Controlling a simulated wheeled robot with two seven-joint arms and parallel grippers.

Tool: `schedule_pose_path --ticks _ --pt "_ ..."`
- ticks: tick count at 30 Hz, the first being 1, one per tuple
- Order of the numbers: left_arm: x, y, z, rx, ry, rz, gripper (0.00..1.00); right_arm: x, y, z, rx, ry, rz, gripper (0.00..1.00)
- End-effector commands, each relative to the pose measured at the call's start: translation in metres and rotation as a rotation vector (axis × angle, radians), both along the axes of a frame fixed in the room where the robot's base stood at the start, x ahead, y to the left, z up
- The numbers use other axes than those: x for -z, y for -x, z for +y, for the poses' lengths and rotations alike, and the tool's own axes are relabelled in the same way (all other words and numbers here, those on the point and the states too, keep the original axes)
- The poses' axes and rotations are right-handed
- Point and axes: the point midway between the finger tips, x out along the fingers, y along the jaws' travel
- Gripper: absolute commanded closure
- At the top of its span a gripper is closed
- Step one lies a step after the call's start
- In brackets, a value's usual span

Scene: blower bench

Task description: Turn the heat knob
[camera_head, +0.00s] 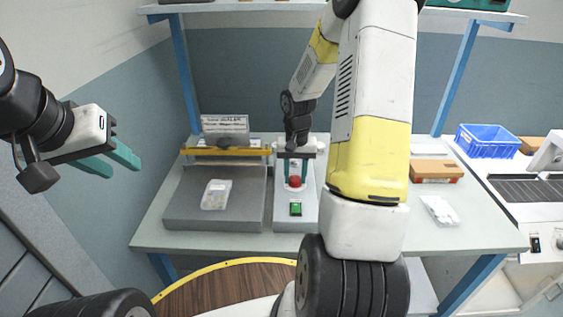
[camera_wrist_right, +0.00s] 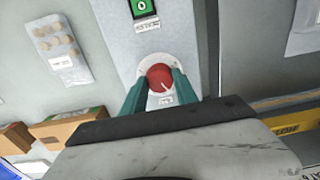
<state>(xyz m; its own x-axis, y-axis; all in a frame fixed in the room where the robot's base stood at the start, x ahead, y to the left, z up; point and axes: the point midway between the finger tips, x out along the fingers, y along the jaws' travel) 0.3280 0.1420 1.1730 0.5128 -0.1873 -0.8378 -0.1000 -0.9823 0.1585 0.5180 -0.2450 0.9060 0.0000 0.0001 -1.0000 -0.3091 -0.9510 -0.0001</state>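The round red knob (camera_head: 295,181) sits on the grey panel of the bench unit (camera_head: 282,217), above a green switch (camera_head: 296,208). My right gripper (camera_head: 295,172) points down at the knob, its teal fingers apart, one on each side. In the right wrist view the knob (camera_wrist_right: 160,76) shows between the fingertips (camera_wrist_right: 161,84), with a white pointer line on its face. The fingertips are very close to it; I cannot tell if they touch. My left gripper (camera_head: 108,163) is open and empty, left of the bench and far from the knob.
A grey plate (camera_head: 183,205) with a blister pack (camera_head: 216,194) and a yellow bar (camera_head: 225,152) lies left of the knob panel. Right of my right arm are a cardboard box (camera_head: 436,171), another pack (camera_head: 440,210) and a blue crate (camera_head: 487,142).

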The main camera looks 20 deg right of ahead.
Motion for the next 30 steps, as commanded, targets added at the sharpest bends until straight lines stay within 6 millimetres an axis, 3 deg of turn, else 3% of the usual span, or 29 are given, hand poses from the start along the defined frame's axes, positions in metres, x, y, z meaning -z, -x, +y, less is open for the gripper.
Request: schedule_pose_path --ticks 3,11,30 --pt "0.0000 0.0000 0.0000 0.000 0.000 0.000 0.64 -0.0002 0.0000 0.0000 0.000 0.000 0.000 1.00" --pt "0.0000 0.0000 0.0000 0.000 0.000 0.000 0.64 -0.0004 -0.0001 0.0001 -0.033 0.000 0.000 1.00" --pt "0.0000 0.0000 0.0000 0.000 0.000 0.000 0.64 -0.0006 -0.0002 0.0000 -0.423 0.000 -0.001 1.00"
